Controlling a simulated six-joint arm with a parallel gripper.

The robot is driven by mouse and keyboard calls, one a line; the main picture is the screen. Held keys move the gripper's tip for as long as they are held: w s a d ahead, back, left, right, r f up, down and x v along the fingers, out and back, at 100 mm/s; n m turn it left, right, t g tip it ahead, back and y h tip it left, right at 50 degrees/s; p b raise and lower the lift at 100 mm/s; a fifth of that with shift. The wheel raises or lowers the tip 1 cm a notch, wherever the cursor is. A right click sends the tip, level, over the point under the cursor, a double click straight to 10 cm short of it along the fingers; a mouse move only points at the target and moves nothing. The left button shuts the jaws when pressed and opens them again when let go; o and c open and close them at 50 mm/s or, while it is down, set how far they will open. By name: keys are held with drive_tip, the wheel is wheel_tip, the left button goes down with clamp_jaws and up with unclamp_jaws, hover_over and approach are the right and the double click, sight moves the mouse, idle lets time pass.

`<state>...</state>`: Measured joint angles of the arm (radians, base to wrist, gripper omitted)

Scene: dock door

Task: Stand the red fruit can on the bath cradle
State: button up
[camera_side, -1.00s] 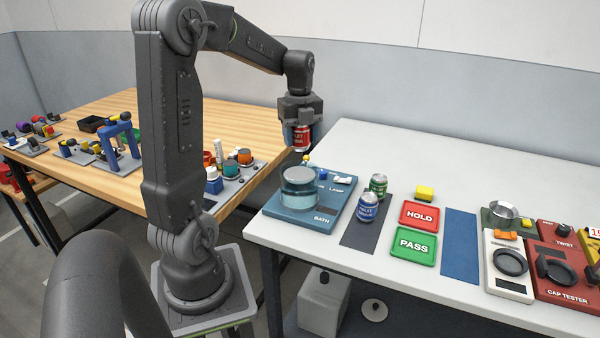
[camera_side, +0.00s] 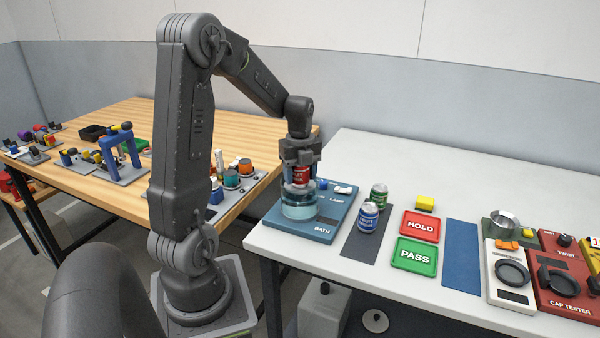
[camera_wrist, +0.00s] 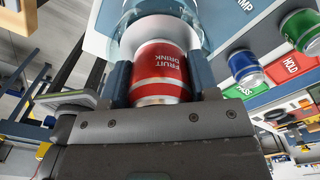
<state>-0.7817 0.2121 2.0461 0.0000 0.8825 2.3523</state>
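The red fruit can (camera_side: 302,174) is upright between the fingers of my gripper (camera_side: 301,170). In the wrist view the can (camera_wrist: 160,75) reads FRUIT DRINK, and both fingers of my gripper (camera_wrist: 161,85) press its sides. The bath (camera_side: 299,207) is a clear round vessel of bluish liquid on a blue base plate (camera_side: 322,231) marked BATH. The can is over the bath, its lower end at about the vessel's rim. The bath's glass wall (camera_wrist: 203,30) shows just beyond the can in the wrist view. I cannot make out the cradle itself.
A blue can (camera_side: 368,217) and a green can (camera_side: 378,196) stand on a dark strip right of the bath. Beyond are the red HOLD tray (camera_side: 420,226) and green PASS tray (camera_side: 414,254). The blue strip (camera_side: 461,252) is bare. A wooden table with fixtures is at left.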

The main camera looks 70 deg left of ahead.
drive_tip(key=o, duration=0.4)
drive_tip(key=shift+o, duration=0.2)
wheel_tip(320, 180, up, 12)
drive_tip(key=shift+r, duration=0.1)
drive_tip(key=s+d+r+n+t+y, duration=0.1)
drive_tip(key=d+r+n+t, duration=0.1)
drive_tip(key=d+n, duration=0.95)
drive_tip(key=s+d+f+n+t+h, duration=0.1)
drive_tip(key=s+d+n, duration=0.5)
drive_tip(key=d, duration=0.9)
drive_tip(key=shift+s+d+f+t, duration=0.15)
drive_tip(key=shift+s+f+t, duration=0.65)
drive_tip(key=shift+t, duration=0.5)
drive_tip(key=shift+r+n, duration=0.1)
drive_tip(key=shift+n, duration=0.15)
